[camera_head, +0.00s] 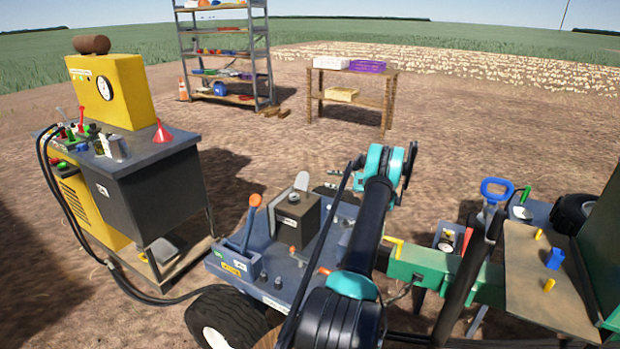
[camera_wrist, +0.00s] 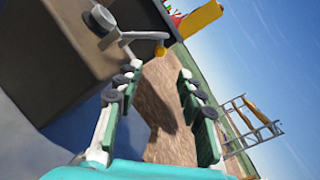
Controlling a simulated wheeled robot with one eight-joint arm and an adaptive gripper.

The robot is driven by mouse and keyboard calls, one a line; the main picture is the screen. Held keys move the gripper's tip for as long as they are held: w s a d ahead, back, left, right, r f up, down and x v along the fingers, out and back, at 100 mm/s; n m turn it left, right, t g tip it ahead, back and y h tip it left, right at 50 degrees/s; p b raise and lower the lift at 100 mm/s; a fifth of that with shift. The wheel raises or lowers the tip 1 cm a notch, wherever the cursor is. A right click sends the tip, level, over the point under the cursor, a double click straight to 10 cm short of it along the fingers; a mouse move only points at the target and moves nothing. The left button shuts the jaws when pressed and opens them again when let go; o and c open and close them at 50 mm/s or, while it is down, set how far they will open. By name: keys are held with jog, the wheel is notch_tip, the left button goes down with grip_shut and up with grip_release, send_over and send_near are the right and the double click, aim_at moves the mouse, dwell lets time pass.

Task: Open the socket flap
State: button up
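A dark box (camera_head: 295,218) stands on the grey deck in the middle of the head view, with a grey upright piece (camera_head: 301,181) on its top. I cannot tell whether this piece is the socket flap. In the wrist view, a dark box (camera_wrist: 62,55) fills the upper left. A round metal fitting (camera_wrist: 103,19) is on it, and a curved rod with a yellow knob (camera_wrist: 160,51) reaches out beside it. My gripper (camera_wrist: 158,85) is open, its two padded fingers apart with nothing between them. The knob lies beyond the fingers and appears apart from them.
An orange-handled lever (camera_head: 250,218) stands left of the box. A yellow machine (camera_head: 112,91) with a dark cabinet is at the left, its black hose running toward the deck. A green beam (camera_head: 425,265) and a blue-handled tool (camera_head: 495,191) are at the right.

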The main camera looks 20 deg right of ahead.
aim_at(304, 181)
jog(key=x, duration=1)
jog(key=shift+w+a, duration=0.2)
jog(key=shift+c, duration=0.3)
grip_shut()
